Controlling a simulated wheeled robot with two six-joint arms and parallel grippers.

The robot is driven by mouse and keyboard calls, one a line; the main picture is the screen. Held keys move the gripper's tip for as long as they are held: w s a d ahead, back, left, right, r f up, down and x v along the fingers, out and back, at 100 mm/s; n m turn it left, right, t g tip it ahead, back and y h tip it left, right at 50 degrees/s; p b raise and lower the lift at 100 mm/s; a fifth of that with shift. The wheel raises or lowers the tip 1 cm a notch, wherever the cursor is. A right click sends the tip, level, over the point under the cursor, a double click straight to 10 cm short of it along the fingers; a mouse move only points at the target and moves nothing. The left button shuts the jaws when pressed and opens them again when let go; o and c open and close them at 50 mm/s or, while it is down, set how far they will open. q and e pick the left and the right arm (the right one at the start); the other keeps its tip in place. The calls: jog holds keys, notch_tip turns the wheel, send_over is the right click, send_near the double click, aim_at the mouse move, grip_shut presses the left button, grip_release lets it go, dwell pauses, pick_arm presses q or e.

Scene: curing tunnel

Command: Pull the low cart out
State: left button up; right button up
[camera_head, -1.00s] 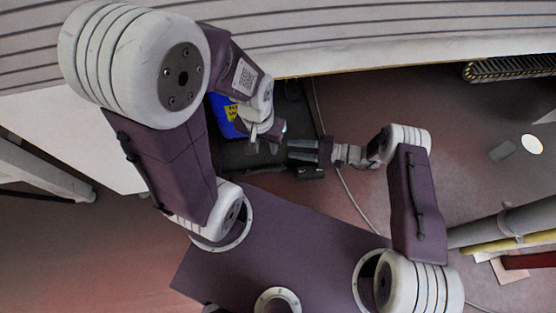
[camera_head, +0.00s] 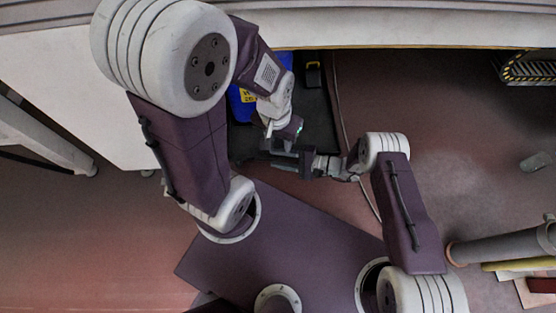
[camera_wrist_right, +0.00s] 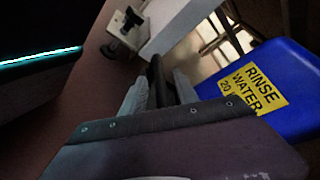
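The low cart (camera_head: 322,115) is a dark flat platform, partly out from under the long white tunnel housing. A blue container (camera_head: 284,62) with a yellow label stands on it; the label reads RINSE WATER in the right wrist view (camera_wrist_right: 290,100). My right gripper (camera_head: 272,152) is at the cart's near edge. In the right wrist view its pale fingers flank a dark upright bar (camera_wrist_right: 157,78), apparently the cart's handle, with no clear gap. My left gripper (camera_head: 270,128) points down over the cart; its fingertips are too small to read.
The tunnel housing (camera_head: 430,28) runs across the top. A black item (camera_head: 313,72) sits on the cart's far right. A thin cable lies along the cart's right side. Pipes (camera_head: 500,248) lie at the lower right. The floor right of the cart is mostly clear.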

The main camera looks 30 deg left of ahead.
jog(key=shift+a, duration=0.1)
grip_shut()
dwell(1.4)
